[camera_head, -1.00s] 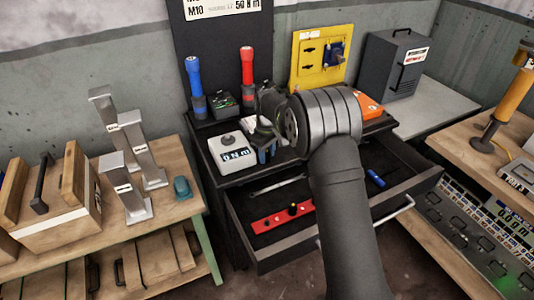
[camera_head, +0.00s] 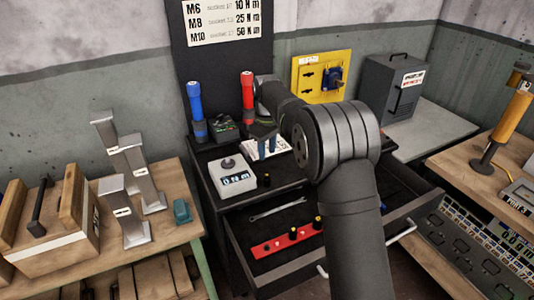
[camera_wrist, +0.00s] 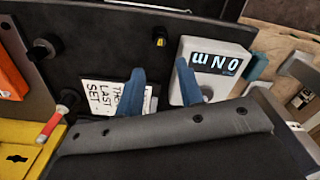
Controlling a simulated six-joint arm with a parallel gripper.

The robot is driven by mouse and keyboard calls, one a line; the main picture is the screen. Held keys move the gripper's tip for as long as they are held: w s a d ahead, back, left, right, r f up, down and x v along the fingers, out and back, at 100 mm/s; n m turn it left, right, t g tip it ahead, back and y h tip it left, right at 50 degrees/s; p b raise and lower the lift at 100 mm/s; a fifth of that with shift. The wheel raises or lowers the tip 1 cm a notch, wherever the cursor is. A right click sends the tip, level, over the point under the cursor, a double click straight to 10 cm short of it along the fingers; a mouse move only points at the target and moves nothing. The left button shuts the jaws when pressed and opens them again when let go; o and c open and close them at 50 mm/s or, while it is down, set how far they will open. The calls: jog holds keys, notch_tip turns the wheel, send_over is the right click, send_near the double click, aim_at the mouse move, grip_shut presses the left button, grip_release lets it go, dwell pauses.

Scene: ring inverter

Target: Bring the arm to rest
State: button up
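My gripper (camera_head: 264,143) is above the black cabinet top (camera_head: 215,158), over a white printed card (camera_head: 277,149). In the wrist view its two blue fingers (camera_wrist: 161,84) stand apart with nothing between them. The card (camera_wrist: 100,94) lies beyond the fingers, partly hidden by one. My arm bends over the cabinet's right side and hides part of the top and the open drawer. A white torque display box (camera_head: 233,176) reading 0 Nm stands left of the gripper, apart from it in the head view.
Blue (camera_head: 195,100) and red (camera_head: 248,92) upright tools stand behind. A small dark socket (camera_head: 267,181) sits near the top's front edge. The open drawer holds a wrench (camera_head: 278,208) and red rail (camera_head: 285,241). A yellow board (camera_head: 318,75) and grey case (camera_head: 388,88) stand back right.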

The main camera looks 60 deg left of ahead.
aim_at(267, 175)
jog(key=shift+f, duration=0.1)
notch_tip(267, 175, down, 12)
jog(key=shift+r, duration=2.05)
